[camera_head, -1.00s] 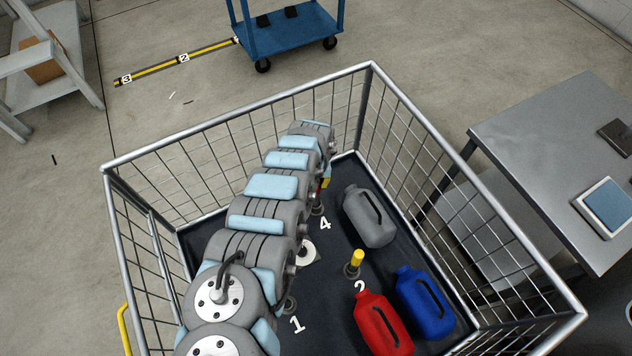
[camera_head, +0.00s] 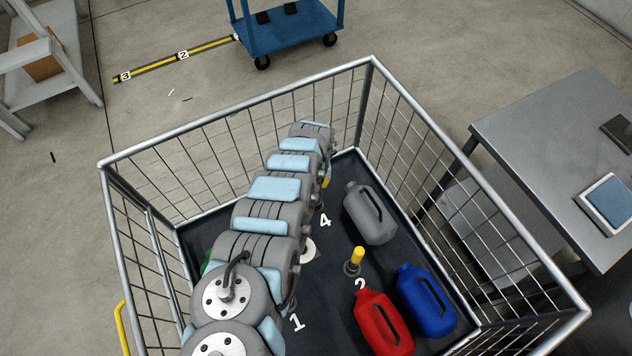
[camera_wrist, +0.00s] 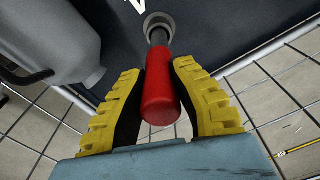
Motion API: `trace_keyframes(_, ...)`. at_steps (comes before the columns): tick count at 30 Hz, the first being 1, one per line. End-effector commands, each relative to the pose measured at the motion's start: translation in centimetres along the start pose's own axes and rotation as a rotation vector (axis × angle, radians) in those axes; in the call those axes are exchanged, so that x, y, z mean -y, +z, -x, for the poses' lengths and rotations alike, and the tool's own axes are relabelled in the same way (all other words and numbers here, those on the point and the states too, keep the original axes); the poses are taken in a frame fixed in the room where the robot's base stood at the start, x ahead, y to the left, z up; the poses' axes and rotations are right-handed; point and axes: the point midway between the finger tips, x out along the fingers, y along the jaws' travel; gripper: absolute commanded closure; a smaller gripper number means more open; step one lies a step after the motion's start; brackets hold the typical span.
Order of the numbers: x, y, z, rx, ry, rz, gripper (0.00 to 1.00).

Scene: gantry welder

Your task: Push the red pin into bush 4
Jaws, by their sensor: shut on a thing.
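The red pin (camera_wrist: 160,95) is between the two yellow-padded fingers of my gripper (camera_wrist: 160,110), which is shut on it in the wrist view. The pin's dark lower end meets the round metal ring of bush 4 (camera_wrist: 157,24); how deep it sits there I cannot tell. In the head view bush 4 (camera_head: 319,204) stands beside the white label 4 (camera_head: 325,221), just below my gripper (camera_head: 326,182). My arm covers most of the pin there.
In the wire cage (camera_head: 240,118), a yellow pin (camera_head: 357,256) stands in bush 2. Grey (camera_head: 370,215), red (camera_head: 383,325) and blue (camera_head: 425,303) jugs lie to the right. A green thing (camera_head: 207,264) is partly hidden behind my arm. A steel table (camera_head: 550,150) stands outside.

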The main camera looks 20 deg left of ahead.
Motion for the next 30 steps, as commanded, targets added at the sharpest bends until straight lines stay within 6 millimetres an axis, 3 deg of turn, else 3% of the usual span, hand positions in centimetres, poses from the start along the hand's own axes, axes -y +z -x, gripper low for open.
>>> trace_keyframes(5, 0.0, 0.0, -0.4, -0.001, 0.000, 0.000, 1.00)
trace_keyframes(6, 0.0, 0.0, -0.4, -0.001, 0.000, 0.000, 0.73)
trace_keyframes(8, 0.0, -0.1, -0.3, -0.001, 0.000, 0.000, 0.56)
trace_keyframes(9, 0.0, -0.1, -0.3, -0.001, 0.000, 0.000, 0.52)
trace_keyframes(20, 0.0, -0.1, -0.2, -0.001, 0.000, 0.000, 0.52)
trace_keyframes(30, 0.0, -0.1, 1.5, -0.002, 0.001, -0.001, 0.52)
